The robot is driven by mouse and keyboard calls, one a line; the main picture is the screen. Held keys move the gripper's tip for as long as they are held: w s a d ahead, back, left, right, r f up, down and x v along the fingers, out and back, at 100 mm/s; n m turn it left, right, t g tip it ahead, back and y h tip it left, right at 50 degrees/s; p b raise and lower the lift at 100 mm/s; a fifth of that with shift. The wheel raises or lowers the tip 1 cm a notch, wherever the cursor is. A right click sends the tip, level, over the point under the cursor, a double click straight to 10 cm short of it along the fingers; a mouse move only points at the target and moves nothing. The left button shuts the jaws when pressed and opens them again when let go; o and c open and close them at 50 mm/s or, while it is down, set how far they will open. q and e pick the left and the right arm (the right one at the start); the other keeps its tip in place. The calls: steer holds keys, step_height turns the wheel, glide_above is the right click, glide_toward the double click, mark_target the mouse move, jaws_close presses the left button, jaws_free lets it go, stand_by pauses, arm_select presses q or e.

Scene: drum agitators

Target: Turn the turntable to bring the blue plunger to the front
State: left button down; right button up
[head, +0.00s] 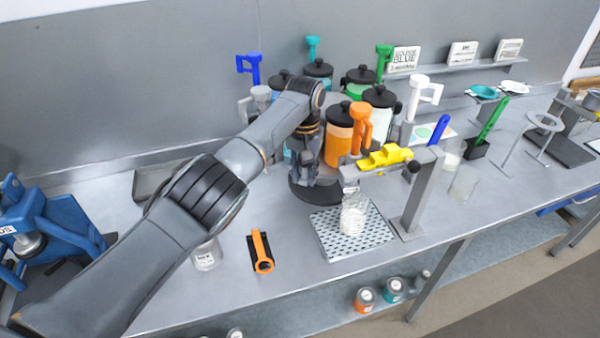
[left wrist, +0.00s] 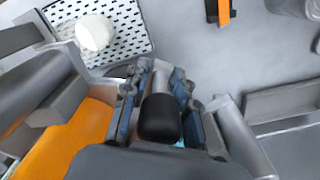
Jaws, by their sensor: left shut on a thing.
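The blue plunger (head: 249,68) stands at the back left of the turntable, its handle raised. The turntable (head: 308,192) shows as a dark round base at the front, mostly hidden by my arm and the canisters. Among these, the orange canister (head: 338,135) is at the front right; its orange side also shows in the left wrist view (left wrist: 65,140). My left gripper (head: 316,178) points down at the turntable's front. In the left wrist view, its fingers (left wrist: 160,95) are shut on a black-topped knob (left wrist: 159,119). My right gripper is not in view.
An orange-handled tool (head: 261,251) and a small jar (head: 206,256) lie at the front. A blue machine (head: 45,230) stands far left.

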arm_select(q)
steer(key=shift+s+d+r, duration=0.1)
steer(key=shift+d+r, duration=0.05)
steer(key=shift+d, duration=1.25)
steer(key=c, duration=1.1)
jaws_free()
steer(key=shift+o, duration=0.2)
step_height(320, 180, up, 12)
steer(key=shift+s, duration=0.1)
